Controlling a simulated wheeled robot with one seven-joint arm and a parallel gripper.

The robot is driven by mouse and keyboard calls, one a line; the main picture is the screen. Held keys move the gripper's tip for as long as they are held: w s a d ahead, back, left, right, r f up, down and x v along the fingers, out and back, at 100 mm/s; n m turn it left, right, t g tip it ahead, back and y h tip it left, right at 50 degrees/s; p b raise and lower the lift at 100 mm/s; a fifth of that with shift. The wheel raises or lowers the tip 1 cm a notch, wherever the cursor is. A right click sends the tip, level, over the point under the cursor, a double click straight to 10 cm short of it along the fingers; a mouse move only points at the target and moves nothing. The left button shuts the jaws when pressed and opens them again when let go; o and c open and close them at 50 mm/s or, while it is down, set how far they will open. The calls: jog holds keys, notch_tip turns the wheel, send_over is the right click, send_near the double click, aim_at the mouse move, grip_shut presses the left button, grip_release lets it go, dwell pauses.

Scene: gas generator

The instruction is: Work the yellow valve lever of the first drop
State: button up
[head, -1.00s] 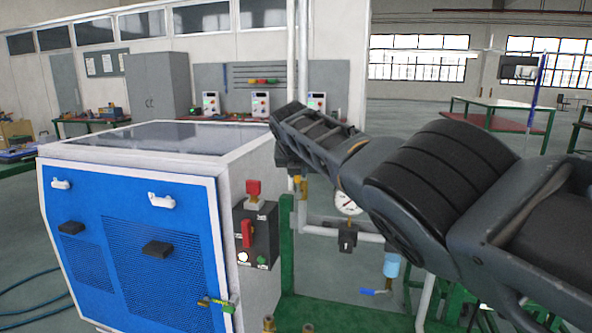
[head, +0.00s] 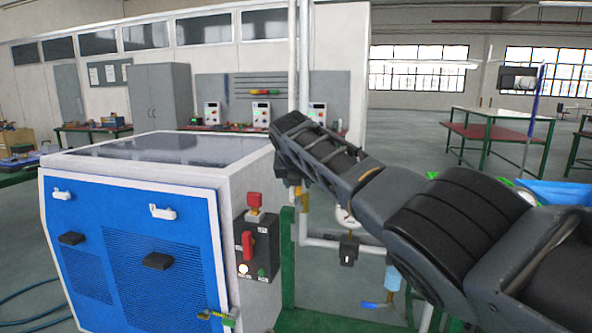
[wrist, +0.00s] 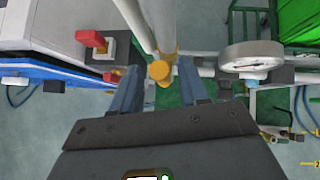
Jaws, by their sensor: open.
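In the wrist view a yellow valve part (wrist: 160,71), with a rounded end facing the camera, shows between the fingers of my gripper (wrist: 159,76). The fingers are open on either side of it, with a visible gap; I cannot tell how deep it sits between them. More yellow fitting (wrist: 168,50) shows just beyond it on the pale upright pipe (wrist: 148,22). In the head view a small yellow piece (head: 304,201) shows below my gripper (head: 289,178), whose fingertips are hard to make out. The lever's full shape is hidden.
A round gauge (wrist: 252,56) is close to the right finger in the wrist view. The blue and white generator (head: 140,245), with a red switch (head: 247,245) on its control box, stands at left. A blue-handled valve (head: 376,305) is lower right.

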jog(key=v, duration=0.6)
jog(key=shift+b, duration=0.3)
jog(key=shift+s, duration=0.1)
